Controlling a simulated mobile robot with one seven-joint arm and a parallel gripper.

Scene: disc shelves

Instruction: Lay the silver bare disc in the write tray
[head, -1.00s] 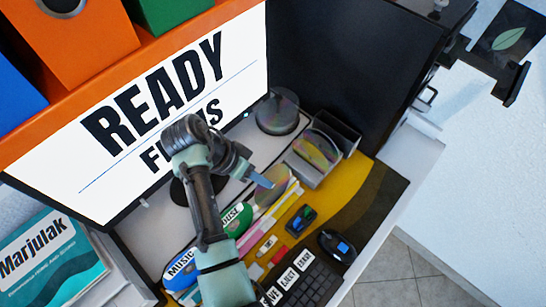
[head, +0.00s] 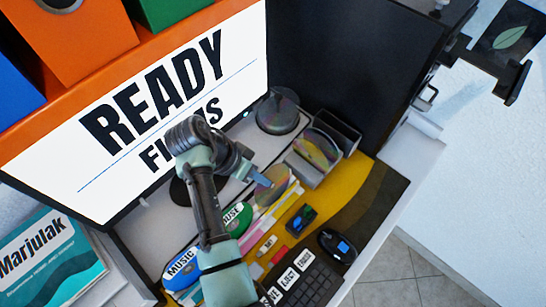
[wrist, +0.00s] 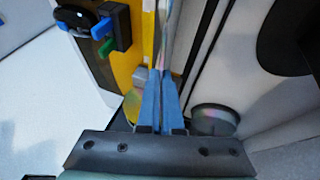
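The silver bare disc (head: 275,190), with a rainbow sheen, stands on edge at the right end of a row of discs in the head view. My gripper (head: 262,179) is at its upper left edge. In the wrist view the blue fingers (wrist: 161,82) are nearly together, with the thin disc (wrist: 164,35) seen edge-on between and beyond their tips. The fingers look shut on it; the exact contact is small. No tray is clearly marked as the write tray.
A blue MUSIC disc (head: 181,268) and a green disc (head: 236,217) stand left in the row. A round disc spindle (head: 278,113) is behind. The keyboard (head: 313,283), mouse (head: 337,246) and a small dark device (head: 301,218) lie in front. The monitor (head: 150,110) stands close behind my arm.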

